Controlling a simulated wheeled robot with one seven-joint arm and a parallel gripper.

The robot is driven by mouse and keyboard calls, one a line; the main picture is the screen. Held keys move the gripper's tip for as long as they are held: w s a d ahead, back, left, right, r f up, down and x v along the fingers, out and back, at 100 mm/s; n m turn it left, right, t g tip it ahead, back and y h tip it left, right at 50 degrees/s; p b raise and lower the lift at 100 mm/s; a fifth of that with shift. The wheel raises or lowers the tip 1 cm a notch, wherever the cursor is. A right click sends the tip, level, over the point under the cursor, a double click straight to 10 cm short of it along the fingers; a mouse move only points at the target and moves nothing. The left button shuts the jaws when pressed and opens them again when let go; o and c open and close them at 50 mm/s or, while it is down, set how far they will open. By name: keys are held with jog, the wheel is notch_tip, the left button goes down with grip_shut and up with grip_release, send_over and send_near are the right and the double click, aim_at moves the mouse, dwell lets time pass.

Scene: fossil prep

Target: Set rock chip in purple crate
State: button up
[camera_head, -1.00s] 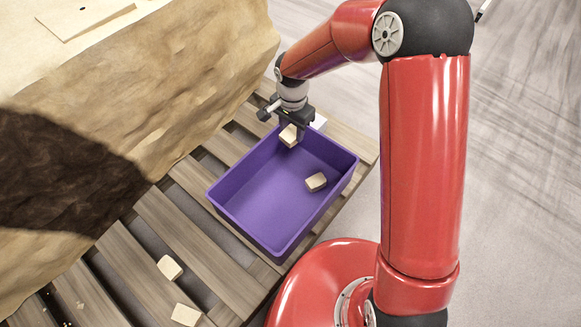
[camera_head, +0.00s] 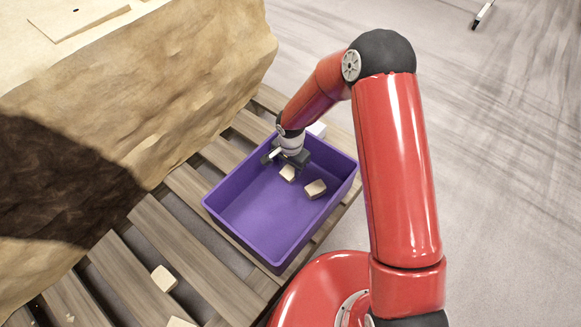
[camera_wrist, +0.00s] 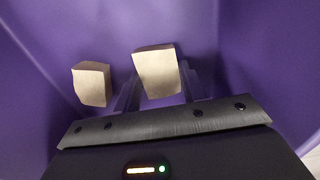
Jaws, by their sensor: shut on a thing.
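The purple crate (camera_head: 240,229) stands on the wooden pallet. My gripper (camera_head: 289,168) is down inside the crate near its far end, shut on a pale tan rock chip (camera_head: 287,174). In the wrist view the held rock chip (camera_wrist: 158,73) sits between the fingers, over the purple floor. A second rock chip (camera_head: 315,189) lies on the crate floor to the right of the held one. It also shows in the wrist view (camera_wrist: 91,84), left of the held chip and apart from it. I cannot tell whether the held chip touches the floor.
Two more chips lie on the pallet slats (camera_head: 165,240) outside the crate, one at the lower left (camera_head: 164,278) and one at the bottom edge (camera_head: 180,322). A large rock block (camera_head: 150,90) stands left of the crate. A white object (camera_head: 317,130) is behind the crate.

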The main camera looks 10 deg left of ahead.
aim_at(291, 170)
jog(key=shift+f, duration=0.1)
jog(key=o, duration=1.1)
jog(key=shift+c, duration=0.2)
notch_tip(291, 170, up, 12)
jog(key=p, duration=0.2)
jog(key=shift+d+r, duration=0.15)
jog(key=shift+r, duration=0.1)
